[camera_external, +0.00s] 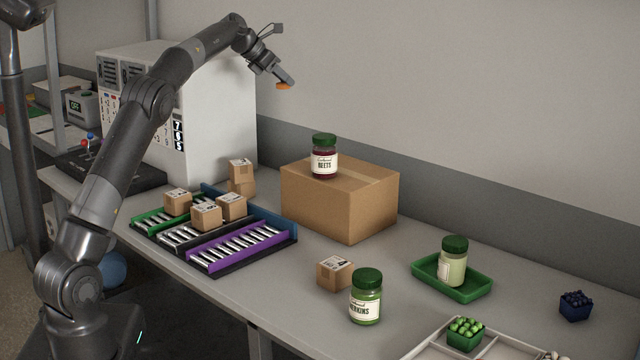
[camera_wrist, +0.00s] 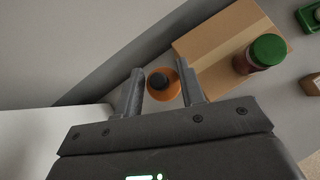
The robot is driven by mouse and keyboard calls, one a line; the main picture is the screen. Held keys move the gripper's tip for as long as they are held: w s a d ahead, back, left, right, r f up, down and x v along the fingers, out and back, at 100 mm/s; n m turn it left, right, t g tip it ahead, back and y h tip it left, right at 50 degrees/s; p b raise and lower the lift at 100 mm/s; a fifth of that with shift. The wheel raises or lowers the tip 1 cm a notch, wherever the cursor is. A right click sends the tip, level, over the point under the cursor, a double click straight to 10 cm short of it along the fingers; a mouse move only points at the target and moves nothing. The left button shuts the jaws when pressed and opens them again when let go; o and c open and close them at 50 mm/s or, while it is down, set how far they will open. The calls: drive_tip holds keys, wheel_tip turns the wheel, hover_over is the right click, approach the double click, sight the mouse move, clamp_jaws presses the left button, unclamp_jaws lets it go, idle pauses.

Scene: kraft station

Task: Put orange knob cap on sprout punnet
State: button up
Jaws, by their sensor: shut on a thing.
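My gripper (camera_external: 283,82) is raised high above the table, in front of the wall and left of the big cardboard box. It is shut on the orange knob cap (camera_external: 284,87). In the wrist view the orange cap (camera_wrist: 163,90) with its dark round centre sits between the two fingers of my gripper (camera_wrist: 160,88). The sprout punnet (camera_external: 466,333), a small green punnet filled with round green sprouts, stands in a white divided tray at the front right of the table, far from my gripper.
A beets jar (camera_external: 323,157) stands on the big cardboard box (camera_external: 348,208). A gherkins jar (camera_external: 365,297), a small carton (camera_external: 334,272) and a green tray (camera_external: 462,290) with a jar stand between. A blue punnet (camera_external: 575,306) is at right. Roller lanes (camera_external: 240,250) hold small cartons.

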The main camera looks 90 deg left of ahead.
drive_tip(key=w+d+m+h, duration=0.2)
drive_tip(key=w+d, duration=1.6)
drive_tip(key=w, duration=0.1)
drive_tip(key=w+d+m, duration=0.1)
drive_tip(key=w+d, duration=0.4)
drive_tip(key=d, duration=0.5)
drive_tip(key=w+d+m, duration=0.1)
drive_tip(key=w+d, duration=0.4)
drive_tip(key=d, duration=0.5)
drive_tip(key=d+m+h, duration=0.3)
drive_tip(key=d+h, duration=0.1)
drive_tip(key=d, duration=4)
hover_over(459, 318)
wheel_tip(459, 318, down, 25)
drive_tip(key=shift+f, duration=2.05)
drive_tip(key=shift+f, duration=0.1)
